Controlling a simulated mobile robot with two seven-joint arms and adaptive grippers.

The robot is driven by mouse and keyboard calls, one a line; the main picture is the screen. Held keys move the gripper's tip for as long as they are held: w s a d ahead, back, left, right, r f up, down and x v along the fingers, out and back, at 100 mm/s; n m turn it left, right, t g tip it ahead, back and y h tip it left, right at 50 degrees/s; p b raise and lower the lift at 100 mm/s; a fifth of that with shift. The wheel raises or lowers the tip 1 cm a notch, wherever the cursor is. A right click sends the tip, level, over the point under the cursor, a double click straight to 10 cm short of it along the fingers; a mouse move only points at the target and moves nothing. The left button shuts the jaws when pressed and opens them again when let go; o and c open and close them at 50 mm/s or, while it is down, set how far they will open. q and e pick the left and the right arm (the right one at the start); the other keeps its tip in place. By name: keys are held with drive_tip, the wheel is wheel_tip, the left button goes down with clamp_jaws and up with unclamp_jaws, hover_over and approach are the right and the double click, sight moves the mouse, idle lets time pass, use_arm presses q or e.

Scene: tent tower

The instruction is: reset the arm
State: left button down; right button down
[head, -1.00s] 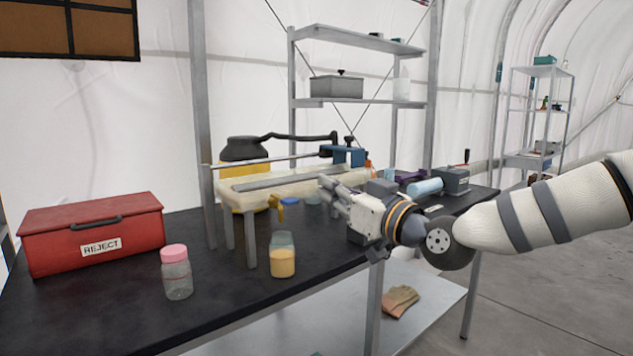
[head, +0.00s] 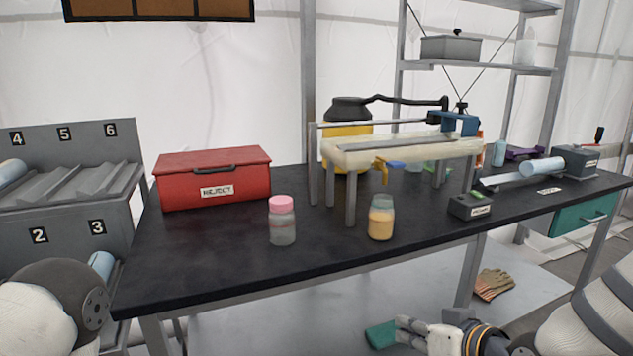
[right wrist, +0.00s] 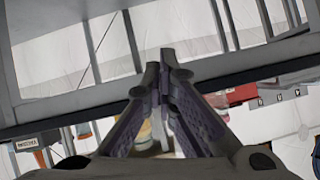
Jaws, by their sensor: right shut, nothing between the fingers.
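My right gripper (head: 408,326) shows low in the head view, in front of and below the table's front edge, with my right arm coming in from the lower right. It is shut and empty. In the right wrist view its two fingers (right wrist: 166,70) meet at their tips. My left arm shows at the lower left of the head view, but its gripper is out of the picture.
The black table (head: 230,262) holds a red REJECT box (head: 212,180), a pink-lidded jar (head: 282,222), a jar of yellow stuff (head: 381,218) and a pale raised stand (head: 400,153). A grey numbered rack (head: 65,165) stands at left. Gloves (head: 493,284) lie on the lower shelf.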

drive_tip(key=s+f+m+g+h, duration=0.1)
drive_tip(key=s+f+g, duration=0.4)
drive_tip(key=s+f, duration=0.8)
drive_tip(key=s+d+f+g+h, duration=0.2)
drive_tip(key=s+f+g, duration=0.1)
drive_tip(key=s, duration=1)
drive_tip(key=s+d+f+m+g+h, duration=0.1)
drive_tip(key=s+d+f+g+h, duration=0.1)
drive_tip(key=s, duration=1)
wheel_tip(320, 180, down, 2)
drive_tip(key=shift+s+d+f+g, duration=0.2)
drive_tip(key=shift+s+d+g, duration=0.2)
drive_tip(key=shift+d+g, duration=0.5)
